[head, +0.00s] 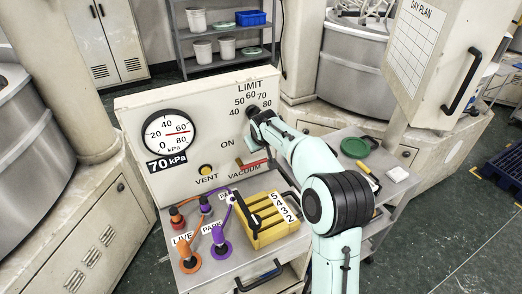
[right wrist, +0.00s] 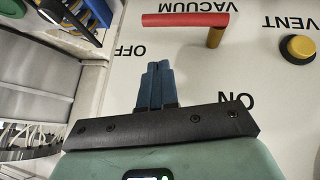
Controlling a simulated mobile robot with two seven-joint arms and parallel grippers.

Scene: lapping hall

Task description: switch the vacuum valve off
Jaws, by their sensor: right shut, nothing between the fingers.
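The vacuum valve has a red lever (right wrist: 185,19) on a brass stem (right wrist: 215,38). In the right wrist view the lever lies level from the stem toward the left, on the side of the OFF label (right wrist: 130,50); the ON label (right wrist: 236,101) is below the stem. In the head view the red lever (head: 253,161) shows partly beside my right arm, above the VACUUM label. My right gripper (right wrist: 153,66) has its blue fingers shut and empty, in front of the panel, apart from the lever in the picture. My left gripper is not in view.
The panel (head: 140,108) also carries a pressure gauge (head: 170,142), a black limit knob (head: 252,111) and a yellow vent button (head: 206,170). A green dish (head: 355,147) lies right of my arm.

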